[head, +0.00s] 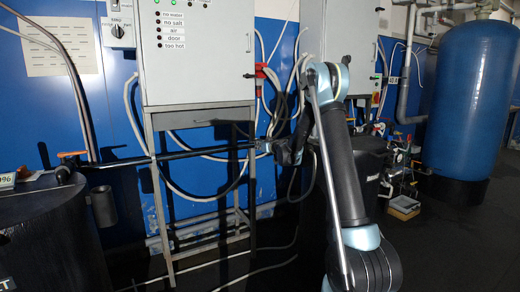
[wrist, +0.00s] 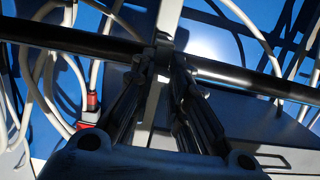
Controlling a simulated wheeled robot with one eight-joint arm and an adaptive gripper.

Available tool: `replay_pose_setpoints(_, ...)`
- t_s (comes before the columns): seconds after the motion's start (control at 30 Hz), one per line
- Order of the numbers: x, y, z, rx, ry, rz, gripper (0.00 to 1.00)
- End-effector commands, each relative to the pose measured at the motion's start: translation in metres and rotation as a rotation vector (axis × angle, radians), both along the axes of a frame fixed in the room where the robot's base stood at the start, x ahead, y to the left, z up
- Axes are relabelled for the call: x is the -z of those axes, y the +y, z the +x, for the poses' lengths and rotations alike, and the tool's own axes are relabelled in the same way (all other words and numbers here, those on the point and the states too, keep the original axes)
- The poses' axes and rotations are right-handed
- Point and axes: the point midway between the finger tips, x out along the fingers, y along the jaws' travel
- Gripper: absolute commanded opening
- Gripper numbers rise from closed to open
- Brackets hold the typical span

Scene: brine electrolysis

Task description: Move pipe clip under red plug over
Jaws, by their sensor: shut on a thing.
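A dark horizontal pipe (head: 200,152) runs across the front of the cabinet stand in the head view, and it crosses the upper part of the wrist view (wrist: 70,36). A small dark pipe clip (wrist: 164,40) sits on the pipe at the tips of my gripper (wrist: 163,62). My gripper's fingers are closed together on the clip. In the head view my gripper (head: 266,146) is at the pipe's right part, below the red plug (head: 262,71). The clip is too small and dark to make out there. A red connector (wrist: 91,100) shows left of my fingers in the wrist view.
A grey control cabinet (head: 198,50) stands on a metal frame (head: 160,200) behind the pipe. Loose white hoses and cables hang around my gripper. A black tank (head: 45,235) is at the left, and a blue tank (head: 465,95) at the right.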

Motion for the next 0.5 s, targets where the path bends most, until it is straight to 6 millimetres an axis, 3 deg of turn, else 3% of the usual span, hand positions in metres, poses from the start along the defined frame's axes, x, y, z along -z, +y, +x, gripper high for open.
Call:
replay_pose_setpoints(0.17, -0.0005, 0.0014, 0.0005, -0.001, -0.001, 0.001, 0.00)
replay_pose_setpoints(0.2, -0.0005, 0.0014, 0.0005, -0.001, -0.001, 0.001, 0.24)
replay_pose_setpoints(0.27, -0.0004, 0.0012, 0.0004, -0.001, -0.001, 0.001, 0.35)
replay_pose_setpoints(0.5, -0.0002, 0.0006, 0.0002, -0.001, -0.001, 0.001, 0.35)
